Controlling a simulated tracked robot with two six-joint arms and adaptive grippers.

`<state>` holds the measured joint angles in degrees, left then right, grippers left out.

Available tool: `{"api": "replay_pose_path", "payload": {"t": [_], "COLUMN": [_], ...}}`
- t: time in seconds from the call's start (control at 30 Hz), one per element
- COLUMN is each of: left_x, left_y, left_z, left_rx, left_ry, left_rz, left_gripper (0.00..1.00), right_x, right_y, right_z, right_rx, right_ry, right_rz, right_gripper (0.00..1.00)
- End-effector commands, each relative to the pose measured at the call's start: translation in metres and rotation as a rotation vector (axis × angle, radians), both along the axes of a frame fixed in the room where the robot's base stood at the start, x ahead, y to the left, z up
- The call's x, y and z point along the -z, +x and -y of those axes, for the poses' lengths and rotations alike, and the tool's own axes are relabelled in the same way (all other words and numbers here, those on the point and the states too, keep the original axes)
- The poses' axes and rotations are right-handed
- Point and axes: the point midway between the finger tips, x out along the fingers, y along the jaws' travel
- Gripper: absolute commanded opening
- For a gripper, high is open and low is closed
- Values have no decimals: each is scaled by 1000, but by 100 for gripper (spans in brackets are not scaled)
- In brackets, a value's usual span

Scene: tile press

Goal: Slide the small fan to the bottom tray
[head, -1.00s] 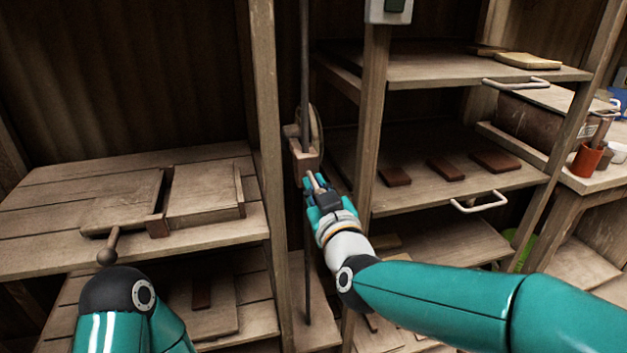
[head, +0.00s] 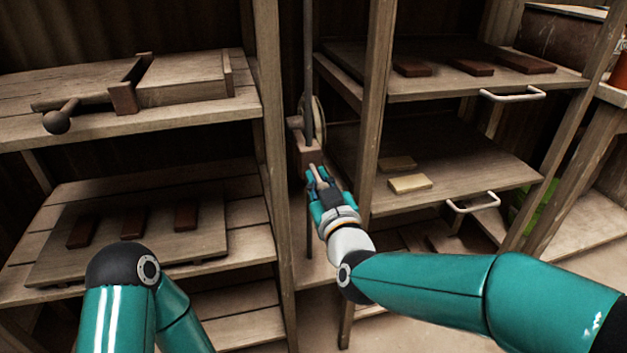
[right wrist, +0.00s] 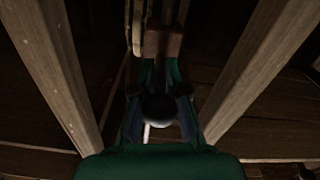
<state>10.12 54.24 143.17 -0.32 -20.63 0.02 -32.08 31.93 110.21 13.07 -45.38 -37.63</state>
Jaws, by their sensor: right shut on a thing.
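The small fan (head: 318,120) is a pale round disc on a wooden block (head: 309,156), on a dark vertical rod (head: 307,70) between two wooden posts. Its edge and block also show at the top of the right wrist view (right wrist: 163,42). My right gripper (head: 319,183) is shut on the fan's short handle, just below the block; a dark round knob (right wrist: 160,108) shows between the fingers. The fan is about level with a tray (head: 470,165) bearing two pale tiles. Below it, a lower surface with dark tiles (head: 455,240) is partly hidden. My left gripper is out of view.
A higher tray (head: 370,88) with three dark tiles has a pale handle (head: 512,94). The right post (head: 374,100) stands close to my right gripper. A left shelf board (head: 215,240) holds three dark tiles, with a wooden press (head: 185,85) above.

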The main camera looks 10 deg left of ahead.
Motion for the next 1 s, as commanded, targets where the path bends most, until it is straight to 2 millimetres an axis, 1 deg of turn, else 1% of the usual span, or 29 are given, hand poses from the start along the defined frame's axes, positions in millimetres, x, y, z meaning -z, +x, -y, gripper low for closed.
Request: {"api": "replay_pose_path", "payload": {"t": [0.03,0.37,0.4,0.47,0.5,0.83,0.93,1.0], "left_x": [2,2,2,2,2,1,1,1], "left_y": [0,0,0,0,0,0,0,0], "left_z": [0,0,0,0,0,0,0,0], "left_rx": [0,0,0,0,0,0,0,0], "left_ry": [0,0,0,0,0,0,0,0], "left_rz": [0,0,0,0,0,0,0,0], "left_gripper": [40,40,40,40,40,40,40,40], "right_x": [9,10,11,11,11,8,7,7], "right_y": [-4,-3,-3,-3,-3,-3,-7,-14], "right_z": [-2,-2,-2,-2,-2,0,2,4], "right_rx": [-7,-8,-8,-8,-7,-5,-5,-5], "right_ry": [-8,-10,-10,-10,-10,-7,-7,-7], "right_rz": [-14,-17,-18,-18,-18,-11,-10,-11], "right_gripper": [0,0,19,29,36,36,36,36]}}
